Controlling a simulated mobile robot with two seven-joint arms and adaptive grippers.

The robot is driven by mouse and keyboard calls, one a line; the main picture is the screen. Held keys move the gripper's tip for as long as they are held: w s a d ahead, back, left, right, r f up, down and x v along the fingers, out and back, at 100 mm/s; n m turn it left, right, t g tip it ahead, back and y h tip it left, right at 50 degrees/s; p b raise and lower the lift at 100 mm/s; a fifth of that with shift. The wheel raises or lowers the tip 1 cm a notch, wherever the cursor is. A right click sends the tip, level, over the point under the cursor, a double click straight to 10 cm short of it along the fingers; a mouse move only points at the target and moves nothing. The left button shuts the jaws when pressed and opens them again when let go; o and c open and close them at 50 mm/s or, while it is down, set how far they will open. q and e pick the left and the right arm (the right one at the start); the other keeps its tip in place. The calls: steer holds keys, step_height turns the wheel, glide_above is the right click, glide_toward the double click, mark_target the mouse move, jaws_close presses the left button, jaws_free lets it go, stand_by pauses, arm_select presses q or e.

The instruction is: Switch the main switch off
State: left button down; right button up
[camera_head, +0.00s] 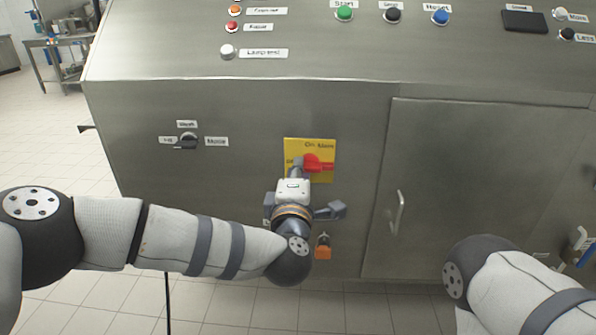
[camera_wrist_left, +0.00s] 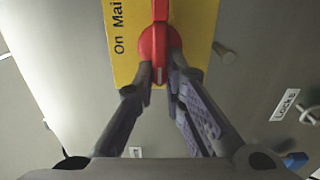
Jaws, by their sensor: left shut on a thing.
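The main switch is a red rotary handle (camera_head: 320,164) on a yellow plate (camera_head: 324,146) on the front of the steel cabinet. The plate reads "On Main" at its upper right. The handle lies about level, along the line of the lettering. My left gripper (camera_head: 299,167) is at the left end of the handle, partly covering the plate. In the left wrist view the red handle (camera_wrist_left: 157,45) sits between the fingertips of my left gripper (camera_wrist_left: 159,82), which are shut on its near end. My right gripper is out of view; only part of my right arm shows.
A small black rotary knob (camera_head: 188,141) is on the panel to the left. An orange part (camera_head: 322,252) is below the switch. A cabinet door with a handle (camera_head: 398,212) is to the right. Several push buttons line the sloped top panel.

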arm_select(q)
steer(key=shift+d+f, duration=0.1)
steer(key=c, duration=1.7)
jaws_free()
steer(key=shift+o, duration=0.2)
steer(key=shift+s, duration=0.1)
steer(key=s+a, duration=0.2)
steer(key=s, duration=0.9)
steer(key=shift+s, duration=0.35)
